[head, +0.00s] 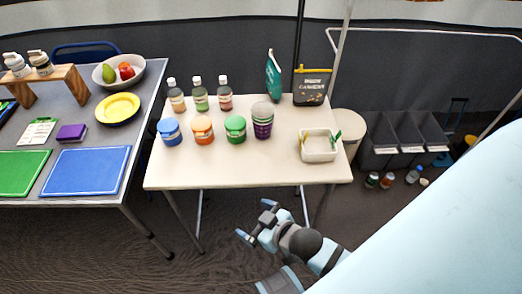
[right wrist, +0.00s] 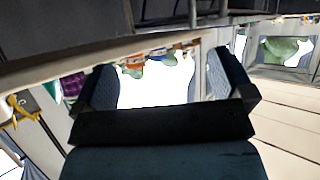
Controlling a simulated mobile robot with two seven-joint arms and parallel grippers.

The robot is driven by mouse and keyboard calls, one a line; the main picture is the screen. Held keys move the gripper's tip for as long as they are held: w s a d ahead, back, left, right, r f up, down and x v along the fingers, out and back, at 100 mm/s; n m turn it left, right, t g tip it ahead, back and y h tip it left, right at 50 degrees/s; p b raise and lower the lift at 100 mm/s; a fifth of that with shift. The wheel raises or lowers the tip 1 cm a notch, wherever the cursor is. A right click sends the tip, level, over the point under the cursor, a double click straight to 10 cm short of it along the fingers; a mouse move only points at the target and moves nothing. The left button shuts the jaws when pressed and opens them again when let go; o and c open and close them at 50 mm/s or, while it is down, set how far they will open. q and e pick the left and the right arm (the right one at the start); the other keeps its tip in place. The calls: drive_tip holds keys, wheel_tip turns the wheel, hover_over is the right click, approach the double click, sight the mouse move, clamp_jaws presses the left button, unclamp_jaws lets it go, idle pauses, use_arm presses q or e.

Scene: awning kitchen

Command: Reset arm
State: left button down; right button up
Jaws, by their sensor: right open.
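My right gripper (head: 256,220) is in the head view at the bottom middle, in front of the white table (head: 210,174) and below its top, over the dark floor. Its two fingers are spread and nothing is between them. In the right wrist view my right gripper (right wrist: 160,85) is also open and empty, with bright background and blurred table items beyond the fingers. My left gripper is not in either view. A large pale blue surface fills the lower right of the head view.
The white table holds bottles (head: 200,95), lidded jars (head: 203,130), a purple cup stack (head: 262,120) and a white bin (head: 319,146). A grey table (head: 88,205) at left holds cutting boards (head: 85,171). Dark bins (head: 400,135) and small bottles (head: 388,180) are on the floor at right.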

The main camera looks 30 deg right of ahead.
drive_tip(key=shift+s+f+m+g, duration=0.35)
drive_tip(key=shift+s+f, duration=0.1)
drive_tip(key=shift+s, duration=0.15)
drive_tip(key=shift+s+f+m+g, duration=0.25)
drive_tip(key=shift+s+f+g, duration=0.15)
drive_tip(key=shift+s, duration=0.2)
use_arm(q)
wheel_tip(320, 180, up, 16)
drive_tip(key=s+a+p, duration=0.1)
drive_tip(key=p, duration=1.9)
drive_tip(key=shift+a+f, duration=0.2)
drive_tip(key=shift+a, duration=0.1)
use_arm(e)
wheel_tip(320, 180, up, 16)
drive_tip(key=d, duration=0.1)
drive_tip(key=shift+s+d+f, duration=0.2)
drive_tip(key=shift+s, duration=0.25)
